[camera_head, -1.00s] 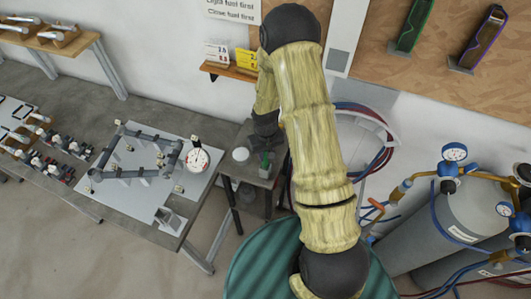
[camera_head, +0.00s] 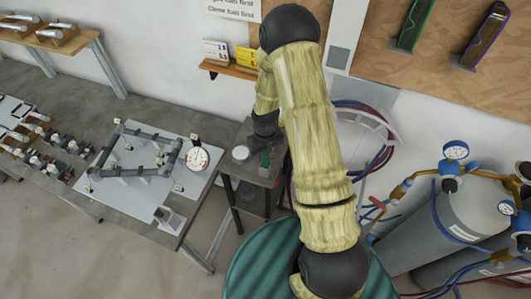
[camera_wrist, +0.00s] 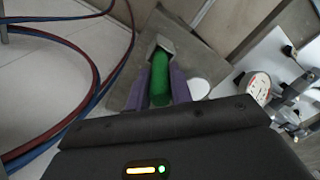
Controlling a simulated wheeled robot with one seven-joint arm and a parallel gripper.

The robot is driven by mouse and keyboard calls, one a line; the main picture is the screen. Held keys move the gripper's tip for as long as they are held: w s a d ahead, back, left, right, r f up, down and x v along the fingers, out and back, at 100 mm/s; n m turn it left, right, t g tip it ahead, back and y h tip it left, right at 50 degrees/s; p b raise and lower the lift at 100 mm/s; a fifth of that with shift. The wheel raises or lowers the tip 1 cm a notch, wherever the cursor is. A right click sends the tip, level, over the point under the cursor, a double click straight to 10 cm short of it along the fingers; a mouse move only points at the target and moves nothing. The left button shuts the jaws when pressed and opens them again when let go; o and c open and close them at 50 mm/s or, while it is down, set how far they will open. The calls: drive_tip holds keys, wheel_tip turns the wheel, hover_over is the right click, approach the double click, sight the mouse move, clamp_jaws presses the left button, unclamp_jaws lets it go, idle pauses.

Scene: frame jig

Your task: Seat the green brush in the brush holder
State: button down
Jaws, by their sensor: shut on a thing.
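The green brush (camera_wrist: 158,82) lies between the two purple fingers of my gripper (camera_wrist: 158,74) in the wrist view, and the fingers are shut on it. Its far end is at a small grey open-topped holder (camera_wrist: 151,46) on the side table. I cannot tell how deep the brush sits in it. My arm hides part of the gripper there, and the holder is too small to make out.
A white round object (camera_head: 240,154) stands on the side table close left of the brush. The workbench with the frame jig (camera_head: 136,158) and a dial gauge (camera_head: 198,159) is further left. Red and blue hoses (camera_wrist: 92,65) hang near my gripper at left in the wrist view.

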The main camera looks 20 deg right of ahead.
drive_tip(key=c, duration=1.2)
unclamp_jaws()
drive_tip(key=shift+o, duration=0.2)
drive_tip(key=shift+r, duration=0.1)
drive_tip(key=shift+w+r, duration=0.15)
drive_tip(key=shift+r, duration=0.4)
wheel_tip(320, 180, up, 16)
drive_tip(key=b, duration=0.4)
drive_tip(key=shift+s, duration=0.2)
drive_tip(key=s+m+t+b, duration=0.1)
drive_tip(key=s+t, duration=0.1)
drive_tip(key=s, duration=1.2)
drive_tip(key=shift+r+m+t, duration=0.3)
drive_tip(key=shift+r+m, duration=0.1)
drive_tip(key=shift+r, duration=0.05)
